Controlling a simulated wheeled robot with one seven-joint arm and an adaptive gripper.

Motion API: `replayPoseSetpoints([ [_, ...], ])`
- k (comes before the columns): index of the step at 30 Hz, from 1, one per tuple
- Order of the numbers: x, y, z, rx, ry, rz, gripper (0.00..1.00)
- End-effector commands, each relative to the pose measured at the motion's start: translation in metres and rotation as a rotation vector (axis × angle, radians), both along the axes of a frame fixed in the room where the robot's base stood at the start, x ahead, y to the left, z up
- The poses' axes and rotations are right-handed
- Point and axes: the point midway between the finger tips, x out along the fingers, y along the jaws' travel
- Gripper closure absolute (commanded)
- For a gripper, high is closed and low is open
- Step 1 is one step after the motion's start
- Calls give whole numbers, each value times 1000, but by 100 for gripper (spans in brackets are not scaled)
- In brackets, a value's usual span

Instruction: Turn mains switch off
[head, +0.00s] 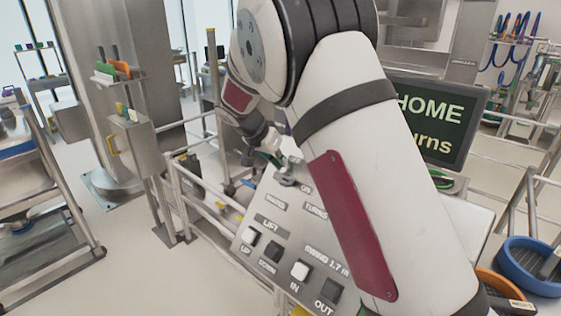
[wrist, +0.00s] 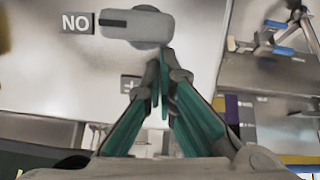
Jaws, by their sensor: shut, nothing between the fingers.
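The mains switch is a grey rotary knob (wrist: 140,24) on the metal panel. In the wrist view its dark-marked end points left at a label (wrist: 76,23) that reads "NO", apparently "ON" upside down. My gripper (wrist: 160,80) has green fingers that are shut and empty, with their tips just below the right part of the knob. I cannot tell whether they touch it. In the head view my gripper (head: 272,160) is at the top of the sloped control panel (head: 240,236), beside the knob (head: 287,181). My arm hides the panel's right side.
The panel also carries lift buttons (head: 272,251) and swing buttons (head: 300,271). A screen (head: 440,120) reading "HOME" and "urns" stands behind my arm. Metal railings (head: 190,190) run left of the panel. A blue round tray (head: 530,266) is at the right.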

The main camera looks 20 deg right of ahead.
Motion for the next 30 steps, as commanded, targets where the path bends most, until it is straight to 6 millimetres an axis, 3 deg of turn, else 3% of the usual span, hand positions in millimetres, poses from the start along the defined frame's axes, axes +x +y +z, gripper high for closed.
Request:
replayPoseSetpoints([
  [30,7,10,-6,-112,167,168,100],
])
